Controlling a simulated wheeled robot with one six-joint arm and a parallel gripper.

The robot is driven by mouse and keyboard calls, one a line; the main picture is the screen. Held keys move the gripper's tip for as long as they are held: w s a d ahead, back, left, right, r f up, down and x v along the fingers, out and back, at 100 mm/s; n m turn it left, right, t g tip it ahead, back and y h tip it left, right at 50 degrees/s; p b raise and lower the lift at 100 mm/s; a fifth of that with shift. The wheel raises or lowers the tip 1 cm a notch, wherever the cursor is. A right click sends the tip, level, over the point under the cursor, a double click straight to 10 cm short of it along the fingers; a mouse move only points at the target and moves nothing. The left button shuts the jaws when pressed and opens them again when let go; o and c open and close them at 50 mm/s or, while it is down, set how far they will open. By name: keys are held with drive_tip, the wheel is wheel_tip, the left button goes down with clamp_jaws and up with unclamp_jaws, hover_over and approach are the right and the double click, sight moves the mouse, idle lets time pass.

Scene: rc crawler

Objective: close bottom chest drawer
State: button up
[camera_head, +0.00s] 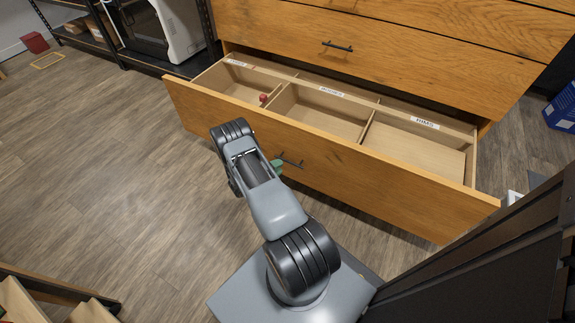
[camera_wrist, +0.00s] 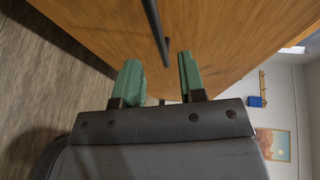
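The wooden chest's bottom drawer (camera_head: 400,198) is pulled well out, showing its divided inside. Its dark bar handle (camera_head: 291,163) is on the front face. My gripper (camera_head: 277,167) is at the drawer front, by the left end of the handle, and the arm partly hides it. In the wrist view my gripper (camera_wrist: 158,62) is open, with green fingers apart. The handle (camera_wrist: 156,30) passes between the fingertips in that picture, close to the drawer front (camera_wrist: 225,35). I cannot tell whether the fingers touch it.
A small red object (camera_head: 263,98) lies in the drawer's left part. The upper drawer (camera_head: 400,62) looks shut. A black shelf rack (camera_head: 120,55) stands at the back left. A blue box (camera_head: 562,108) is at the right. The wooden floor (camera_head: 110,170) at the left is clear.

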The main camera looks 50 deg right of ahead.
drive_tip(key=shift+b+x, duration=0.6)
drive_tip(key=shift+x, duration=2.15)
drive_tip(key=shift+c, duration=0.2)
clamp_jaws()
